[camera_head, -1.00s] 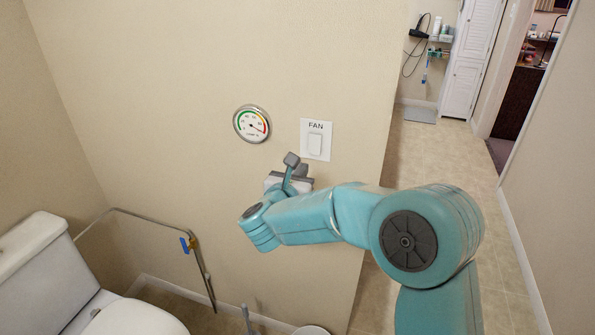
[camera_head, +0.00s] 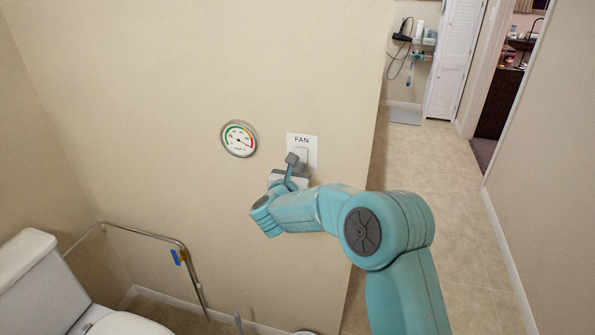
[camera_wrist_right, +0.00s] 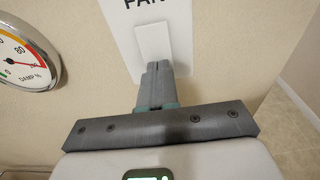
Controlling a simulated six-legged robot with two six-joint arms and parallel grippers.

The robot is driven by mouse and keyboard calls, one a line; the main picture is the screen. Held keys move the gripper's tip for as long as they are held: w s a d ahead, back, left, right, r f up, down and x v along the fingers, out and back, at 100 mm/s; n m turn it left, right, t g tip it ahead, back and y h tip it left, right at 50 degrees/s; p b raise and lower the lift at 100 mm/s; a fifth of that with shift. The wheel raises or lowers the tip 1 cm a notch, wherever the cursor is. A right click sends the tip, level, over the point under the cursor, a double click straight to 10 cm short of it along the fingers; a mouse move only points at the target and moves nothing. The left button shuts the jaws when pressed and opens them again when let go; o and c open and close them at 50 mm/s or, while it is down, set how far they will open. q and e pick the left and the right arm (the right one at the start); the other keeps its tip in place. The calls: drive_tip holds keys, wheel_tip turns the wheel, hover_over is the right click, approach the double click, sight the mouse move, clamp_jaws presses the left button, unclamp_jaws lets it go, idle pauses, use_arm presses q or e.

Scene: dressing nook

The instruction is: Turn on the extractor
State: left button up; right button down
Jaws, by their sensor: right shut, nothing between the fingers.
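The white fan switch plate (camera_head: 309,143), marked FAN, is on the beige wall, with a white rocker (camera_head: 301,152) at its middle. My right gripper (camera_head: 292,159) is shut and empty, its tips at the lower left part of the rocker in the head view. In the right wrist view the shut fingers (camera_wrist_right: 157,69) point up at the lower end of the rocker (camera_wrist_right: 154,42). I cannot tell whether they touch it. The fingers hide part of the plate's lower area. My left gripper is not in view.
A round damp gauge (camera_head: 239,138) is on the wall left of the plate; it also shows in the wrist view (camera_wrist_right: 22,58). A toilet (camera_head: 45,285) and a metal rail (camera_head: 150,234) are at lower left. The wall ends right of the plate, with open floor (camera_head: 425,175) beyond.

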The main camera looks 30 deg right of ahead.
drive_tip(key=f+b+v, duration=0.2)
drive_tip(key=b+v, duration=0.5)
drive_tip(key=v, duration=0.8)
drive_tip(key=shift+s+a+r, duration=0.3)
drive_tip(key=shift+a+r, duration=0.15)
drive_tip(key=shift+r, duration=0.1)
